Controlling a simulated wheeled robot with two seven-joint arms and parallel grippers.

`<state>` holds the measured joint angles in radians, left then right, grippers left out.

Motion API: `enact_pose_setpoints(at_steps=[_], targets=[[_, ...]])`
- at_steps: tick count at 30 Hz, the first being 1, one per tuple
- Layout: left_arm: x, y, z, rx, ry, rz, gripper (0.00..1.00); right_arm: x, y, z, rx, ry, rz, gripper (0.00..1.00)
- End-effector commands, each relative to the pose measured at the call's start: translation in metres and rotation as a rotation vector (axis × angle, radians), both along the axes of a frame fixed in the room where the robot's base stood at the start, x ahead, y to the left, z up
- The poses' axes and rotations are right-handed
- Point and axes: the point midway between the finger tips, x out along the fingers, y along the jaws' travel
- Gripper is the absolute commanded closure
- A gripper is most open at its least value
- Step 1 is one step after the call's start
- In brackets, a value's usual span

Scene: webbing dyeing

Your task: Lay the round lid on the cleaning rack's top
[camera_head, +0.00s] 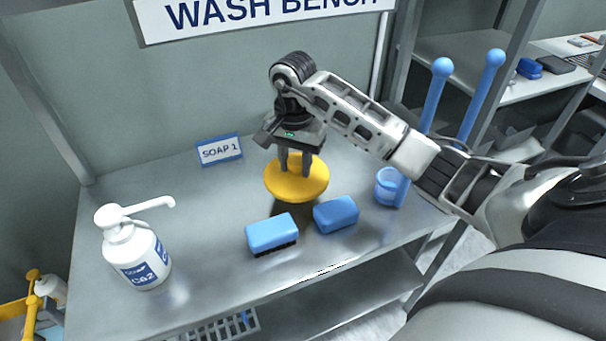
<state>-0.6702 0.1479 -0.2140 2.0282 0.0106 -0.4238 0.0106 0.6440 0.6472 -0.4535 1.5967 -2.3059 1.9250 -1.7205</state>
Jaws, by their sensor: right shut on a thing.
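The round lid (318,187) is a yellow disc above the middle of the grey metal bench top. My right gripper (294,172) comes down over it from above, shut on its upper side. A dark shadow falls on the bench below the lid, which looks roughly level. Any handle on the lid is hidden by the fingers. I cannot tell for sure which thing is the cleaning rack; the bench top (205,218) lies under the lid. My left gripper is not in view.
A SOAP 1 sign (219,149) is behind. The bench's left middle is clear.

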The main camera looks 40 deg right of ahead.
Motion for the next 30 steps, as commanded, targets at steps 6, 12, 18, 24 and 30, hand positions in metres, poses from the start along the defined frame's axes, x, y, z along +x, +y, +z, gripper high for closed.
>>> enact_pose_setpoints(at_steps=[6, 12, 18, 24, 30], targets=[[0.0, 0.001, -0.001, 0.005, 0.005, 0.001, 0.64, 0.002, -0.015, -0.018, 0.002, -0.002, -0.001, 0.9], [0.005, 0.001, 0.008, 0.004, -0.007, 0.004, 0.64, 0.001, -0.022, -0.041, 0.005, 0.005, 0.001, 0.9], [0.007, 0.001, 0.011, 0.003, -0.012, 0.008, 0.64, 0.002, -0.023, -0.058, 0.002, -0.001, 0.001, 0.9], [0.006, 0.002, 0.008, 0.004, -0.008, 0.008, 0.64, 0.003, -0.023, -0.059, 0.0, -0.002, 0.001, 0.9], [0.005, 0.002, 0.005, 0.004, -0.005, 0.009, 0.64, 0.003, -0.023, -0.061, -0.001, -0.003, 0.002, 0.5]])
